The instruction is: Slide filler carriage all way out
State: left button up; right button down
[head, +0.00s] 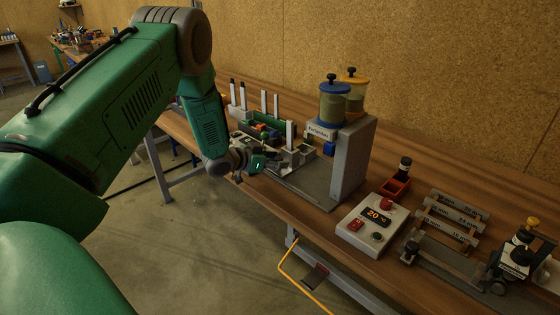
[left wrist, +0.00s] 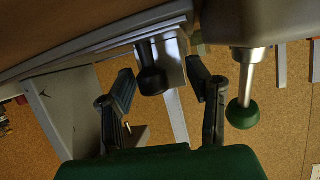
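The filler is a grey stand (head: 354,160) with a blue and a yellow canister on top and a flat base plate in front. A small grey block, apparently its carriage (head: 291,158), sits at the left part of the base. My left gripper (head: 262,165) is beside this block at the table's front edge. In the left wrist view my left gripper (left wrist: 160,88) is open. A black knob (left wrist: 151,78) on a grey part shows between its fingers, with gaps visible on both sides. My right gripper is not in view.
A green ball knob on a metal stem (left wrist: 242,115) is close to the right finger in the left wrist view. A control box reading 20 (head: 372,224), a red bin (head: 395,188) and a slotted rack (head: 450,220) stand to the right.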

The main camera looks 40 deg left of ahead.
pick_arm(q)
jog(key=shift+a+f, duration=0.1)
jog(key=shift+a, duration=0.1)
jog(key=v, duration=1.1)
jog(key=shift+a, duration=0.1)
jog(key=shift+s+a, duration=0.1)
jog(key=shift+s, duration=0.35)
